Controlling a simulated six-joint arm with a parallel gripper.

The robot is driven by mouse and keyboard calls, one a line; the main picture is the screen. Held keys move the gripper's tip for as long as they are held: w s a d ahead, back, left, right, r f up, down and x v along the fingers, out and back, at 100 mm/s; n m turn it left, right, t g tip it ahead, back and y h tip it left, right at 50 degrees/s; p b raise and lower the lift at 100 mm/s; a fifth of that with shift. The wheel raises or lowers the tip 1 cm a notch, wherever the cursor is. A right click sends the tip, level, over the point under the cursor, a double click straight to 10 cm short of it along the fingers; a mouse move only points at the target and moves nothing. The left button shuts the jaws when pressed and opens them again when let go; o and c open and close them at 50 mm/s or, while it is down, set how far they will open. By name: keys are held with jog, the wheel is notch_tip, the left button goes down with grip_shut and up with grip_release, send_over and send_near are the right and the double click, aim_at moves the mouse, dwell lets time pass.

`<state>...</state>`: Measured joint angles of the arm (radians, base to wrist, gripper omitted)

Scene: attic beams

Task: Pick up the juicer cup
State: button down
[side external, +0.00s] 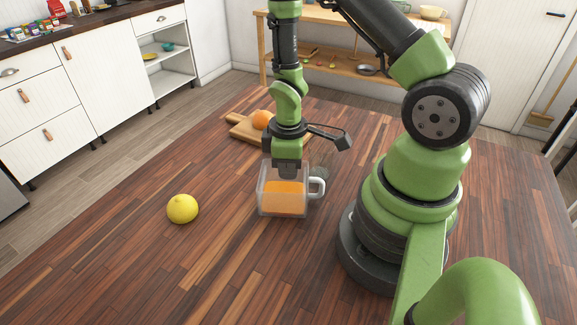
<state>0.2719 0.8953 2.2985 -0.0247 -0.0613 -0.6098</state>
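The juicer cup (284,200) is a clear, square-sided cup with orange juice in it and a pale handle on its right side. It stands upright on the wooden table (228,262). My gripper (287,172) points straight down at the cup's top, and its lower end overlaps the cup's rim and upper part in this view. The fingers are small and dark here, so I cannot tell whether they are open or shut, or whether they touch the cup.
A yellow lemon (182,209) lies left of the cup. Behind my gripper, an orange (262,120) sits on a wooden cutting board (243,131). A dark, roundish thing (321,172) is partly hidden behind the cup's handle. The table's front left is clear.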

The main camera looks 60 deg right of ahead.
jog(key=c, duration=1.7)
grip_release()
jog(key=shift+f, duration=0.15)
jog(key=o, duration=0.4)
jog(key=a+r+m+t, duration=0.1)
jog(key=r, duration=0.6)
jog(key=s+a+r+m+t, duration=0.1)
jog(key=r, duration=0.6)
jog(key=a+r+m+t, duration=0.1)
jog(key=a+r+m, duration=0.1)
jog(key=r, duration=0.6)
jog(key=shift+s, duration=0.15)
jog(key=s+a+r+m+t, duration=0.1)
jog(key=s+r, duration=0.1)
jog(key=s+a+r+m+t+y, duration=0.1)
jog(key=s+a+r+m, duration=0.1)
jog(key=s+a+r+m+t, duration=0.1)
jog(key=s+r+t, duration=0.1)
jog(key=r, duration=0.1)
jog(key=shift+s+a+y, duration=0.1)
jog(key=shift+a+y, duration=0.2)
jog(key=shift+y, duration=0.1)
jog(key=o, duration=0.5)
jog(key=shift+s+a+m, duration=0.15)
jog(key=shift+s+m, duration=0.05)
jog(key=shift+m, duration=0.1)
